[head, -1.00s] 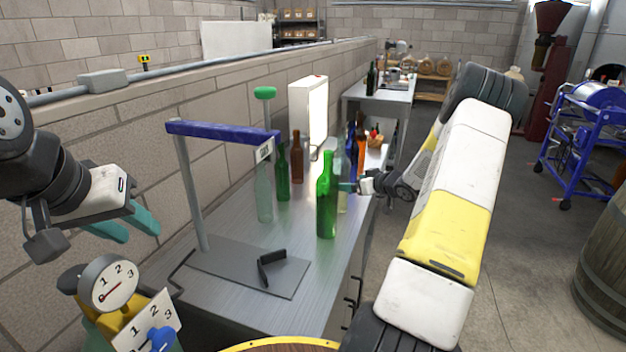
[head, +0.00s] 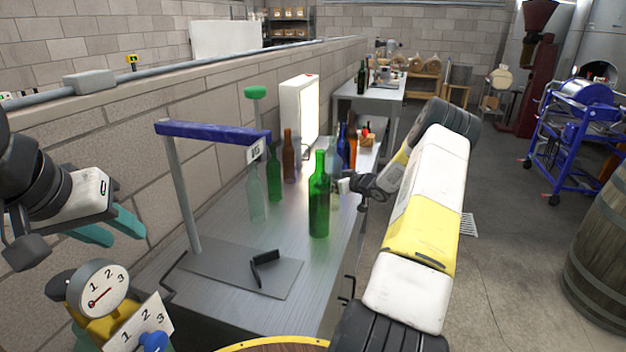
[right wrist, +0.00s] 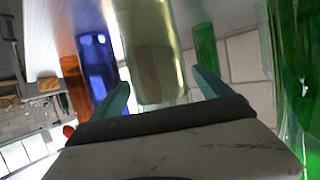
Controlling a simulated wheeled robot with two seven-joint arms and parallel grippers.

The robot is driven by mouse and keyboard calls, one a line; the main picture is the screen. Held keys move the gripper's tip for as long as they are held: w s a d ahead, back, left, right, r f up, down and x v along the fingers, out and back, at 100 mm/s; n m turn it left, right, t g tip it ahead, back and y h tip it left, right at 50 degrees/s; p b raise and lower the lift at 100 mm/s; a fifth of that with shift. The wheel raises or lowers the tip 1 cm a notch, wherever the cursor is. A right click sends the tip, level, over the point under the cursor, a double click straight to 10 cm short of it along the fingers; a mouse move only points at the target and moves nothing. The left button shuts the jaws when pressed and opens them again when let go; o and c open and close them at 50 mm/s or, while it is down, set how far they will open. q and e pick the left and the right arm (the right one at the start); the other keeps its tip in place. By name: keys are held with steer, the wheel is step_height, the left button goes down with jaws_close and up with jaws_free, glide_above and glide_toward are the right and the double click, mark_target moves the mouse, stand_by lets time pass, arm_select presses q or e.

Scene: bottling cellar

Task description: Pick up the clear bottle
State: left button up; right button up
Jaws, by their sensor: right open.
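A clear, slightly yellowish bottle (right wrist: 150,45) fills the middle of the right wrist view, between the teal fingers of my right gripper (right wrist: 162,92). The fingers are open, one on each side; I cannot tell whether either touches it. In the head view this clear bottle (head: 335,182) stands on the steel bench, partly hidden behind a green bottle (head: 319,205). The right gripper (head: 345,185) is beside it, its fingertips hardly visible there. Another clear bottle (head: 256,197) stands farther left. My left gripper (head: 112,230) is open and empty, left of the bench.
Blue (right wrist: 96,62) and orange (right wrist: 73,85) bottles stand close beside the right gripper. Brown (head: 290,160) and dark green (head: 274,178) bottles stand behind. A blue-topped frame (head: 210,132) rises from a grey plate at the bench's near left. A lit panel (head: 299,108) stands behind.

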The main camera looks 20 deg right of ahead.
mark_target(336, 156)
jaws_close()
steer(key=shift+r, duration=0.1)
steer(key=shift+r, duration=0.1)
step_height(336, 156, up, 10)
steer(key=shift+f, duration=0.1)
stand_by(0.4)
